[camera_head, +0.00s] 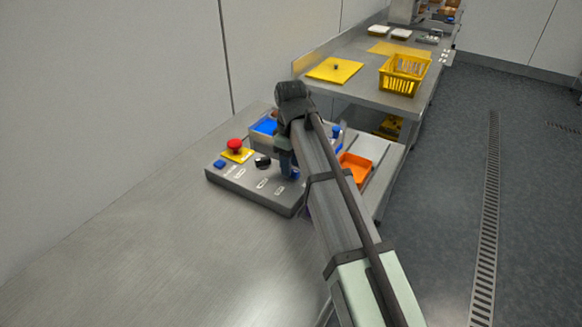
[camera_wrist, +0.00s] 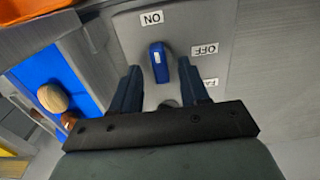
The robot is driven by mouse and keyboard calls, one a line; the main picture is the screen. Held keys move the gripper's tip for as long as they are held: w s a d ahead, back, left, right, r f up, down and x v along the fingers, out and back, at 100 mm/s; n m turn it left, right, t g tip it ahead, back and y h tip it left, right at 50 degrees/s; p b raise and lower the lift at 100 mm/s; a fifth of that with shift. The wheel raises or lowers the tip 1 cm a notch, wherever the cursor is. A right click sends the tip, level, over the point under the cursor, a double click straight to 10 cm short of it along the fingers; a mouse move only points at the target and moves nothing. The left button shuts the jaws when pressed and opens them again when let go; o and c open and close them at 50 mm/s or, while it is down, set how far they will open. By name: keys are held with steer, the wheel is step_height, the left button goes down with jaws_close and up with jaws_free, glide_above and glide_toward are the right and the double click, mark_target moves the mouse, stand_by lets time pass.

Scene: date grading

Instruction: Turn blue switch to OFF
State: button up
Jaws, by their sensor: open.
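The blue switch (camera_wrist: 159,62) is an upright-standing knob on the grey control box (camera_head: 240,178). In the wrist view its marked end points toward the ON label (camera_wrist: 152,18); the OFF label (camera_wrist: 204,49) lies to its right. Both labels appear upside down there. My gripper (camera_wrist: 159,72) is open, one finger on each side of the switch, with visible gaps; I cannot tell whether either finger touches it. In the head view my gripper (camera_head: 288,165) is over the right end of the box and mostly hides the switch.
The box also carries a red button (camera_head: 235,145) on a yellow base, a blue button (camera_head: 219,163) and a black knob (camera_head: 262,161). A blue-lined tray (camera_head: 265,126) is behind, an orange tray (camera_head: 355,166) to the right. The front table is bare.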

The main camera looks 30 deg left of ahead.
steer(key=shift+f, duration=0.9)
steer(key=shift+c, duration=0.2)
jaws_close()
